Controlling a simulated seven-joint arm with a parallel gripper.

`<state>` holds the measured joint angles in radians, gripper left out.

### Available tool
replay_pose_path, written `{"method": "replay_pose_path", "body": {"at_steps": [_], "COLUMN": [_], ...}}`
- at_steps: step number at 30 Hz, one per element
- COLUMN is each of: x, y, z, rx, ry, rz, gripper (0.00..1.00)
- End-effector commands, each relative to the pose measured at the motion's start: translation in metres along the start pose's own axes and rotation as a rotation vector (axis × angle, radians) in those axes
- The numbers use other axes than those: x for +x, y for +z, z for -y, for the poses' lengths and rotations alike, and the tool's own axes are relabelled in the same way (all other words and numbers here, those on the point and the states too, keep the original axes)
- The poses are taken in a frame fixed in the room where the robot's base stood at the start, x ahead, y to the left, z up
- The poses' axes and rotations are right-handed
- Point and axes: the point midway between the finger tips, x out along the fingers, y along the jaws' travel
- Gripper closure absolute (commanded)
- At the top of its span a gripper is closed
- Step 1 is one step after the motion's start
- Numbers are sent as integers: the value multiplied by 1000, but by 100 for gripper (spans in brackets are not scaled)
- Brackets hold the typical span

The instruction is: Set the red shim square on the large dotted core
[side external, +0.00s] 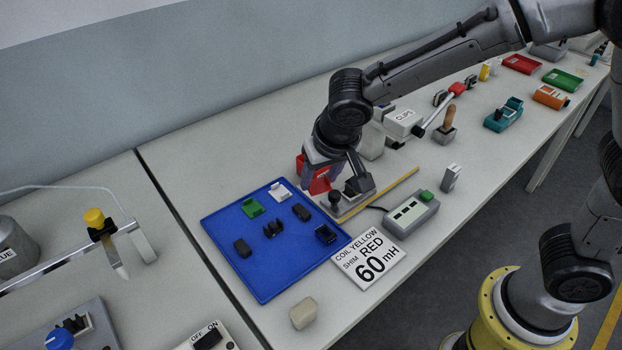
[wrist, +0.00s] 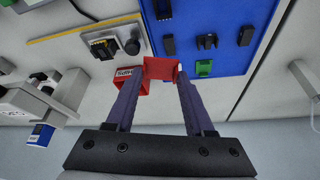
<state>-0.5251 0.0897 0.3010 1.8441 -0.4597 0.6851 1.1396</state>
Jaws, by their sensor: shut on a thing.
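My gripper (wrist: 162,78) is shut on the red shim (wrist: 162,68), a flat red piece between its two purple fingertips in the wrist view. In the side view my gripper (side external: 325,172) is just beyond the blue tray's upper right corner, with red showing at its fingers. A red box (wrist: 131,80) with partly hidden "SHIM" lettering is beside the held shim in the wrist view. Black cores (side external: 274,229) of several shapes lie in the tray. A metal fixture (wrist: 103,46) with a dark part on it stands beside the tray. No dots can be made out on any core.
The blue tray (side external: 262,285) also holds a green piece (side external: 252,208) and a white piece (side external: 280,191). A black knob (side external: 334,198), a yellow strip (side external: 392,191), a grey meter (side external: 411,213) and a card reading "COIL YELLOW SHIM RED 60 mH" (side external: 369,258) are close by.

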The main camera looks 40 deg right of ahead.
Motion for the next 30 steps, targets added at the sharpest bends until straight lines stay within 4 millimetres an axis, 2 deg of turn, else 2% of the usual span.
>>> {"method": "replay_pose_path", "body": {"at_steps": [8,15,18,22,30], "x": [4,5,3,1,1], "y": [-13,-33,-43,-51,-52], "z": [-32,-71,-88,-99,-101], "rx": [505,1018,1170,1191,1187], "ry": [211,421,483,491,490], "rz": [0,2,3,4,4], "gripper": [98,98,98,98,98]}}
